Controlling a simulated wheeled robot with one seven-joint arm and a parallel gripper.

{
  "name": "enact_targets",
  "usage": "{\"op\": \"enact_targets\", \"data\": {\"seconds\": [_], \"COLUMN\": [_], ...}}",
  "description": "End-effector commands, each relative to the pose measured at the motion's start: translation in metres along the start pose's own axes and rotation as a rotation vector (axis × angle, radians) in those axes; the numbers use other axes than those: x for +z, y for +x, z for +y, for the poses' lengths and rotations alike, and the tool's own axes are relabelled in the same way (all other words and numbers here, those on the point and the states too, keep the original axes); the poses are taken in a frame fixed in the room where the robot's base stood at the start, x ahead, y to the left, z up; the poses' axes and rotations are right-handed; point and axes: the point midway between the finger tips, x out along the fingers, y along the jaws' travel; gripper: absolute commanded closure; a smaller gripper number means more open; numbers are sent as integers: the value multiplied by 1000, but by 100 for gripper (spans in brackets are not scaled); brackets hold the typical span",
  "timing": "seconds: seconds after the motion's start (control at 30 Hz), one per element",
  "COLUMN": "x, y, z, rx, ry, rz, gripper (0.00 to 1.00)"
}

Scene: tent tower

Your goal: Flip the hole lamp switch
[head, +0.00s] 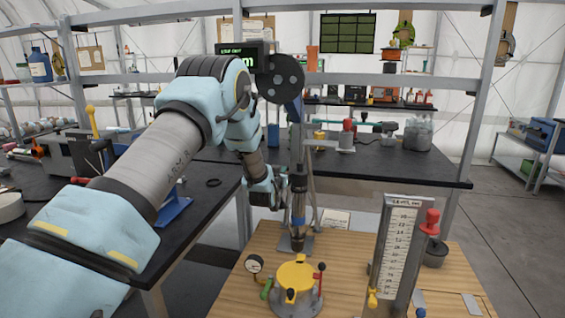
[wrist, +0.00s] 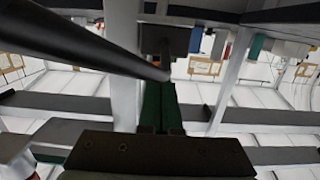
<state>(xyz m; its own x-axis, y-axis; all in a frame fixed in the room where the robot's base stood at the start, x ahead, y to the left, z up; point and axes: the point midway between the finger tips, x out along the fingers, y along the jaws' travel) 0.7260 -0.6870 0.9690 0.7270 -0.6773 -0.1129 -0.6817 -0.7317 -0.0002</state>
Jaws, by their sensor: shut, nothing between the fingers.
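I cannot pick out the lamp switch for certain in either view. A tall tool stand (head: 297,185) with a dark round wheel (head: 280,78) at its top rises from the back of the wooden table. A black display box (head: 243,55) with green text is beside the wheel. My arm reaches in from the left, and its wrist is close to the left of the stand; the fingertips are hidden in the head view. In the wrist view my gripper (wrist: 160,95) shows green fingers together and empty. A dark rod (wrist: 90,40) crosses close to them.
The wooden table (head: 345,250) holds a yellow-topped pot (head: 296,275), a small gauge (head: 254,264) and an upright scale (head: 398,245) with a red knob. A black workbench (head: 400,165) stands behind, under a grey metal frame. Floor is clear at the right.

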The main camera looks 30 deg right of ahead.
Motion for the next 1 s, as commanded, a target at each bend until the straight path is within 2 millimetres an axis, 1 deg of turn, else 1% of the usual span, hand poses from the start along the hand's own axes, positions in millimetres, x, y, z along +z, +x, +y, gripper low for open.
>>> {"op": "enact_targets", "data": {"seconds": [0.37,0.6,0.77,0.83,1.0], "x": [2,15,21,12,12], "y": [0,-1,-3,-4,-4], "z": [0,0,0,0,0], "rx": [0,0,0,0,0], "ry": [0,0,0,0,0], "rz": [2,54,109,116,114], "gripper": [100,100,100,100,100]}}
